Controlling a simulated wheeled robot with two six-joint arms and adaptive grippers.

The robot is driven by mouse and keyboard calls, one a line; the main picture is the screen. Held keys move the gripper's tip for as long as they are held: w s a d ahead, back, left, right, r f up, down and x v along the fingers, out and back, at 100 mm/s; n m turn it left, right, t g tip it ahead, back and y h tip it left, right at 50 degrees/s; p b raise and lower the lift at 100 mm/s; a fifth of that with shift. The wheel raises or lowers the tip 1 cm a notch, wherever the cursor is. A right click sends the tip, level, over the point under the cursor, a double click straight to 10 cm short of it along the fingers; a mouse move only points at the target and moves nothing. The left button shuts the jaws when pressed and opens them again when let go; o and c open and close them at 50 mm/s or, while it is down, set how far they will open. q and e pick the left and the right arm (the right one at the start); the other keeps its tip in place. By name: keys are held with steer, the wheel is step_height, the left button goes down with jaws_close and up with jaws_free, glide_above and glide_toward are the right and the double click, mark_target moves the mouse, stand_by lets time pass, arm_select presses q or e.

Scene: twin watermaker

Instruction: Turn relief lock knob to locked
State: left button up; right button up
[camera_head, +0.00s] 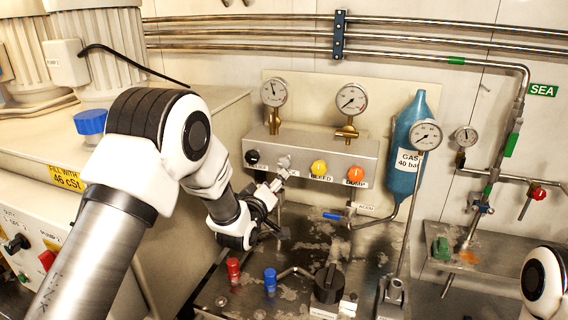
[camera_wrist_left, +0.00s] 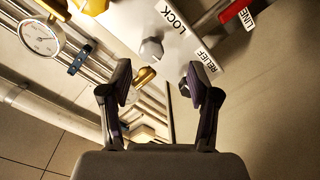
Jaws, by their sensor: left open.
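The relief lock knob is a small silver faceted knob (camera_head: 284,161) on the front of the grey valve box, between the black relief knob (camera_head: 252,157) and the yellow bleed knob (camera_head: 319,168). In the left wrist view the silver knob (camera_wrist_left: 151,49) sits beside the LOCK label (camera_wrist_left: 176,20). My left gripper (camera_head: 279,182) is open just below and in front of it. In the wrist view its two fingers (camera_wrist_left: 158,85) are spread and empty, with the knob beyond the gap. The right finger partly hides a dark knob by the RELIEF label. My right gripper is out of view.
The orange dump knob (camera_head: 355,175) is further right on the box (camera_head: 367,157). Two gauges stand above it. A blue gas cylinder (camera_head: 406,150) stands to the right. Below are red (camera_head: 233,268) and blue (camera_head: 270,277) knobs and a black rotary handle (camera_head: 328,284).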

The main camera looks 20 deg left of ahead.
mark_target(283, 164)
arm_select(q)
steer(key=w+p, duration=0.1)
steer(key=w, duration=0.1)
steer(key=w+r+p, duration=0.1)
steer(key=w, duration=0.4)
steer(key=shift+w+d+r+p, duration=0.15)
steer(key=shift+w+r+p, duration=0.2)
steer(key=shift+w+p, duration=0.05)
steer(key=shift+w+f, duration=0.15)
steer(key=shift+w, duration=0.2)
steer(key=shift+c, duration=0.3)
steer(key=shift+s, duration=0.1)
steer(key=c, duration=1.1)
